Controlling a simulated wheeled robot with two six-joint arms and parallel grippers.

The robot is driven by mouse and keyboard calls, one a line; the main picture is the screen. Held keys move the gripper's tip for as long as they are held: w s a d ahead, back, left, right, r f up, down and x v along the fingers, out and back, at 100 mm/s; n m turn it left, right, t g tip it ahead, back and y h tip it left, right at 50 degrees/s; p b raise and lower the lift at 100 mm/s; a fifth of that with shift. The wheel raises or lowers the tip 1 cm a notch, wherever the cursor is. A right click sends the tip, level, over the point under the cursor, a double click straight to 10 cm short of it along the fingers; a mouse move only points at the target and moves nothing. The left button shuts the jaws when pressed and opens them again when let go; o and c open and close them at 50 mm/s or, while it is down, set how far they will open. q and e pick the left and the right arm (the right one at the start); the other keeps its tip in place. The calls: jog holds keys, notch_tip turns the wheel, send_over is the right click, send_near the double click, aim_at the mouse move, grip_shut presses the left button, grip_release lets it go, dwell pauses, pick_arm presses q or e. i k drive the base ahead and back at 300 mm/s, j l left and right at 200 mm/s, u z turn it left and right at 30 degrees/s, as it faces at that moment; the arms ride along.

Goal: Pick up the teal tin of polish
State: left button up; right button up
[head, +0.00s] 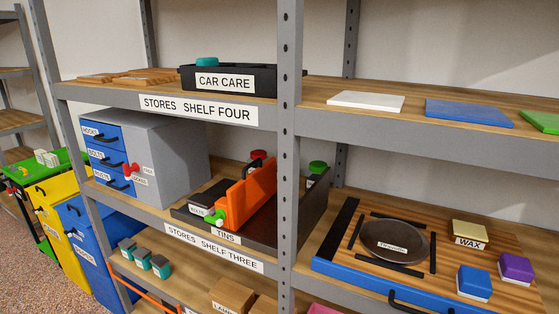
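A teal rounded top (207,62) shows just above the rim of the black CAR CARE box (262,82) on shelf four. The rest of it is hidden behind the box wall, and no label on it shows. Several small teal-and-dark items (161,266) stand in a row on the lower shelf at left; I cannot read what they are. Neither of my grippers is in view.
White (366,101) and blue (465,112) flat pieces lie right of the post. Below are a TINS tray (180,212) and a WAX tin (469,234).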

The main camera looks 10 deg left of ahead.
aim_at(127, 246)
jog(key=u, duration=1.3)
jog(key=i+j+z, duration=0.15)
jog(key=z, duration=0.25)
jog(key=i+j+z, duration=0.2)
jog(key=z, duration=0.2)
jog(key=i+j+z, duration=0.2)
jog(key=z, duration=0.15)
jog(key=i+j+z, duration=0.1)
jog(key=j+z, duration=0.3)
jog(key=l, duration=0.1)
